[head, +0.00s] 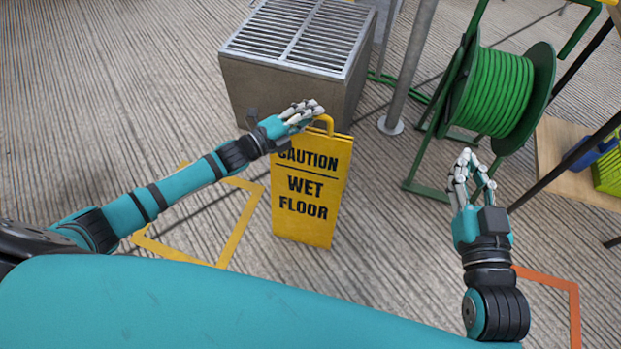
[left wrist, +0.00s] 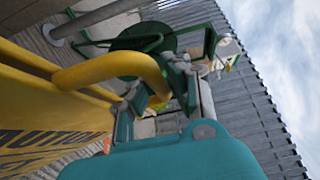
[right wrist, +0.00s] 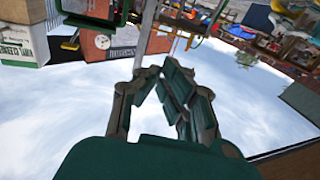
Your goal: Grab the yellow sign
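The yellow sign (head: 308,215), with the words "CAUTION WET FLOOR", stands upright on the floor in the middle of the head view. Its looped handle (head: 325,122) is at the top. My left gripper (head: 312,110) is at the handle, its fingers reaching over the sign's top edge. In the left wrist view, the handle (left wrist: 112,66) curves down between the spread fingers (left wrist: 160,95); I cannot tell whether they touch it.
A grey metal box with a grille (head: 290,90) stands behind the sign. A green hose reel (head: 495,92) and a grey pole (head: 408,70) stand to the right. Yellow tape (head: 240,225) and orange tape (head: 573,300) mark the floor. Floor in front of the sign is clear.

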